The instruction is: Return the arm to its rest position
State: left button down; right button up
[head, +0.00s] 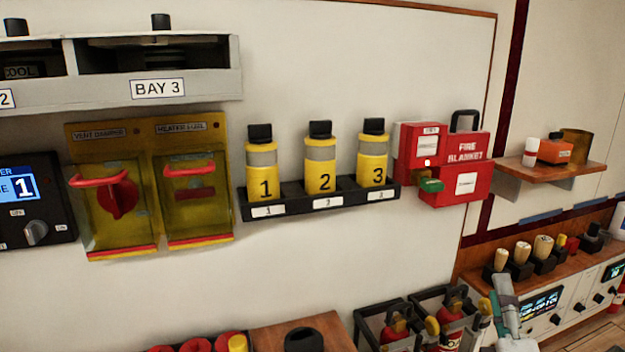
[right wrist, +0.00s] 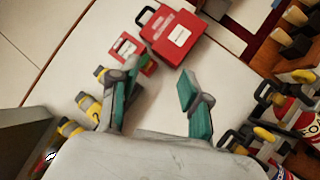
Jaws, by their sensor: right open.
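My right gripper (head: 505,303) shows at the lower right of the head view, only in part, low in front of the bench on the right. In the right wrist view my right gripper (right wrist: 162,72) has its two teal-padded fingers spread wide with nothing between them. Past the fingertips is the white wall panel, with the red fire blanket box (right wrist: 172,37) farther up. The box also shows in the head view (head: 476,150), above my gripper. My left gripper is in neither view.
Fire extinguishers (head: 450,328) stand in black frames beside my right gripper. A wooden bench with stamp-like handles (head: 522,252) and a wall shelf (head: 552,170) are at the right. Yellow numbered canisters (head: 319,165) sit in a black wall rack. The wall below the rack is clear.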

jog(key=s+d+f+m+g+h, duration=0.1)
jog(key=s+f+m+g, duration=0.2)
jog(key=f, duration=0.4)
jog(key=s+d+f+m+g+h, duration=0.1)
jog(key=f+m+g, duration=0.3)
jog(key=f+m, duration=0.2)
jog(key=s+a+f+m+g+y, duration=0.35)
jog(key=s+a+f+g, duration=0.25)
jog(key=s+f, duration=0.4)
jog(key=s+a+f+m+g+y, duration=0.3)
jog(key=s+a+f+m+g, duration=0.15)
jog(key=s+f, duration=0.45)
notch_tip(320, 180, down, 26)
jog(key=s+a+g, duration=0.1)
jog(key=s+g, duration=0.1)
jog(key=g, duration=0.1)
jog(key=s+d+f+n, duration=0.1)
jog(key=s+d+f, duration=0.2)
jog(key=s+f, duration=1.3)
jog(key=shift+s+f+g, duration=0.25)
jog(key=shift+s+g, duration=0.1)
